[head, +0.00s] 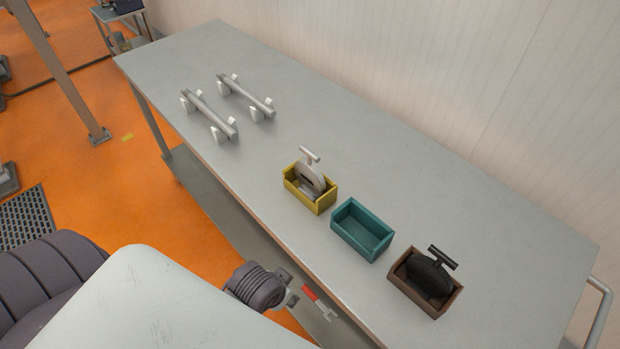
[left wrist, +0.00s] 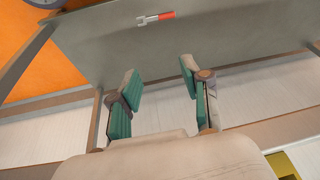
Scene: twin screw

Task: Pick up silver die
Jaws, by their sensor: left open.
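The silver die (head: 310,179) is a round grey disc with a T-shaped handle on top. It stands in a yellow box (head: 324,204) near the front edge of the table, handle sticking up above the rim. In the left wrist view my left gripper (left wrist: 160,84) is open, with teal finger pads apart and nothing between them. I cannot make out the fingers in the head view. The silver die does not show in the left wrist view. My right gripper is not in view.
An empty teal box (head: 346,227) and a brown box (head: 431,310) with a black die (head: 429,274) stand beside the yellow box. Two silver rods on supports (head: 208,114) (head: 245,96) lie farther back. A red-handled wrench (head: 317,300) lies below the tabletop (head: 420,190) edge.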

